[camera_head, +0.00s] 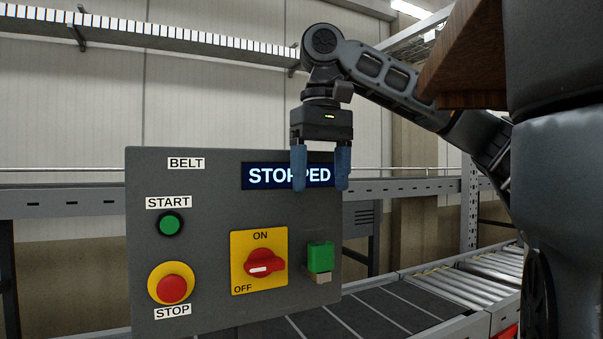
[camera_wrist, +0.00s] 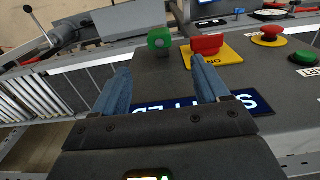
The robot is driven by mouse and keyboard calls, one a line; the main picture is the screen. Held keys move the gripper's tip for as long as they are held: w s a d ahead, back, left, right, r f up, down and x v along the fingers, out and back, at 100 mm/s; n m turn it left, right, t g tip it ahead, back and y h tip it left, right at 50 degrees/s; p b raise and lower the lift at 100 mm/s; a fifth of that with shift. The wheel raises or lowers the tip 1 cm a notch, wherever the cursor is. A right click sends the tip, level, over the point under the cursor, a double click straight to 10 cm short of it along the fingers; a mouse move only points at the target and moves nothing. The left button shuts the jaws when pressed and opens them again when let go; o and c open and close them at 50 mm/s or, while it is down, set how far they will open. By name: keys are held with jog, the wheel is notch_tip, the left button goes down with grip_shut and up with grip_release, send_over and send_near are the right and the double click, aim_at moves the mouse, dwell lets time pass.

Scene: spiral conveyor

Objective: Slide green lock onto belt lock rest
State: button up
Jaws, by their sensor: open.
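The green lock (camera_head: 320,257) is at the right side of the grey belt panel's face, right of the red switch. A small tan-grey block (camera_head: 323,279) shows directly below it; I cannot tell whether this is the lock rest or part of the lock. In the wrist view the green lock (camera_wrist: 160,40) lies beyond my fingertips, roughly between their lines. My gripper (camera_head: 321,184) is open and empty, pointing down in front of the panel's upper right, above the lock and apart from it. Its blue fingers (camera_wrist: 160,68) also show in the wrist view.
The panel (camera_head: 205,245) carries a red switch (camera_head: 265,264) on a yellow plate, its white mark toward OFF. It also has a green START button (camera_head: 170,224), a red STOP button (camera_head: 172,288) and a display (camera_head: 260,175) reading STOPPED. A conveyor (camera_head: 410,298) runs behind.

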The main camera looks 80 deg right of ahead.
aim_at(321, 270)
notch_tip(321, 270, down, 14)
jog(key=b, duration=0.4)
jog(key=shift+r+b, duration=0.1)
jog(key=shift+b, duration=0.2)
jog(key=shift+f+b, duration=0.8)
jog(key=c, duration=1.1)
jog(key=o, duration=1.1)
jog(key=shift+o, duration=0.2)
jog(key=shift+r, duration=0.1)
notch_tip(321, 270, up, 8)
jog(key=shift+f, duration=0.15)
